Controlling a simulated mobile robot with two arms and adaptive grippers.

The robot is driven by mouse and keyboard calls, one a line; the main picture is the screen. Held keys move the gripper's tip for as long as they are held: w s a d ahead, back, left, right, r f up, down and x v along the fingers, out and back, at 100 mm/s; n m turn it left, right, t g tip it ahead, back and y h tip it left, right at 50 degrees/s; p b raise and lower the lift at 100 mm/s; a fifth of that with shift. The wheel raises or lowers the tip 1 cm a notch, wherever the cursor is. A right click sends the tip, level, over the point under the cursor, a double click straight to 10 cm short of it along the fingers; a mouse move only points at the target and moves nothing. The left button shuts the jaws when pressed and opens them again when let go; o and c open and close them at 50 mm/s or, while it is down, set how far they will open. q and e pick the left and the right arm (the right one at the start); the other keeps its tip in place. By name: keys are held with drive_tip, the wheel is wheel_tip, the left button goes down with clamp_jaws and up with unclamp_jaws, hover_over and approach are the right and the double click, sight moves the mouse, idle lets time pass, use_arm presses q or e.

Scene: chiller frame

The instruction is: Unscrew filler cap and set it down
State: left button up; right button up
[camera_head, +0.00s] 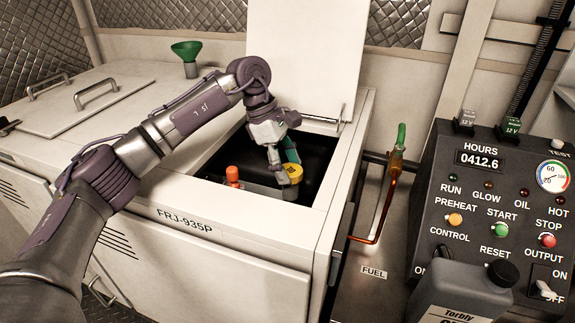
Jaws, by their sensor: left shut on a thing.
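The white cabinet (245,212) marked FRJ-935P has an open hatch with a dark inside. My left arm reaches in from the left over the hatch. My left gripper (283,172) points down inside the opening and is shut on a yellow cap (294,172), which I take to be the filler cap. The gripper hides part of it, and I cannot tell whether it still sits on its neck. An orange-red knob (232,174) stands to the left of the gripper, apart from it. My right gripper is not in view.
The raised hatch lid (305,55) stands behind the opening. A green funnel (187,52) stands at the back left. A copper fuel pipe (378,205) and the control panel (482,185) are at the right. A dark jug (455,290) is at lower right. The cabinet's front top edge is clear.

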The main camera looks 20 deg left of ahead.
use_arm(q)
drive_tip(key=shift+c, duration=0.7)
drive_tip(key=shift+s+f+n+t+b, duration=0.15)
drive_tip(key=shift+n+t+b, duration=0.2)
drive_tip(key=shift+n, duration=0.45)
drive_tip(key=n+t, duration=0.1)
drive_tip(key=n, duration=0.1)
drive_tip(key=n+b, duration=0.1)
drive_tip(key=n, duration=0.1)
drive_tip(key=shift+s+d+t+y, duration=0.1)
drive_tip(key=shift+t+y, duration=0.2)
drive_tip(key=shift+t, duration=0.05)
drive_tip(key=o, duration=1.4)
drive_tip(key=shift+d+n, duration=0.1)
drive_tip(key=shift+n, duration=0.2)
drive_tip(key=shift+r, duration=0.2)
